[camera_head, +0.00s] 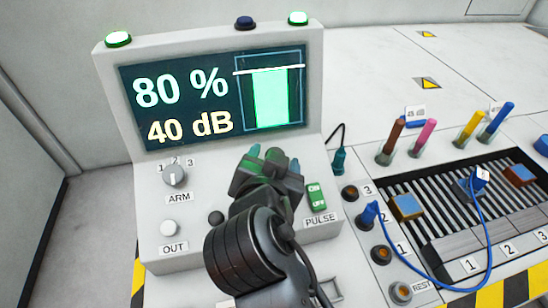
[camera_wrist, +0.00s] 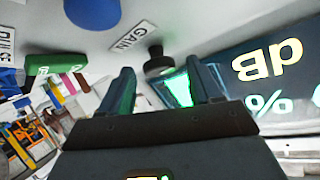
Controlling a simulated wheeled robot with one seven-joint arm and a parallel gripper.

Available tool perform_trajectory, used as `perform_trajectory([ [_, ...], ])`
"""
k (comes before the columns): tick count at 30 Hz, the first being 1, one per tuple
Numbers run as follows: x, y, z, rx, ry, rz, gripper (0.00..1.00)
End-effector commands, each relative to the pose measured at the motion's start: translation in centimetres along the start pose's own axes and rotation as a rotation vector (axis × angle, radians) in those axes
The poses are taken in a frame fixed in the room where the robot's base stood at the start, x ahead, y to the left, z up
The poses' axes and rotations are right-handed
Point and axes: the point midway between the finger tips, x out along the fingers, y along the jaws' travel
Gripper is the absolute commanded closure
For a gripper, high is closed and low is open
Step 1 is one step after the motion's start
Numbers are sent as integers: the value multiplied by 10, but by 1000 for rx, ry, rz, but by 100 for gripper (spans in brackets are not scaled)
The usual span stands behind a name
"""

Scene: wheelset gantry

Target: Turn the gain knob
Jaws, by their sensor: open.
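The gain knob (camera_wrist: 157,62) is a small dark round knob on the console face, beside the GAIN label (camera_wrist: 133,36) in the wrist view. The console screen (camera_head: 190,103) reads 80 % and 40 dB, with a tall green bar under a white line.
On the console are the ARM knob (camera_head: 174,174), a white OUT button (camera_head: 169,228) and a green PULSE switch (camera_head: 316,197), close right of my gripper. A blue cable (camera_head: 437,300) loops across the bench at right. Coloured pegs (camera_head: 425,135) stand behind the slatted tray (camera_head: 432,228).

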Motion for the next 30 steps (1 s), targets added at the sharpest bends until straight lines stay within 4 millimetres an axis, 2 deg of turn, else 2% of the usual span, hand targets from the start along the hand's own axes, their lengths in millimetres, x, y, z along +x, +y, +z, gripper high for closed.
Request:
perform_trajectory([
  [9, -51, 0, 1, 0, 0, -2, 37],
  [13, -64, 0, 0, 0, 0, -1, 37],
  [30, -69, 0, 0, 0, 0, 1, 37],
])
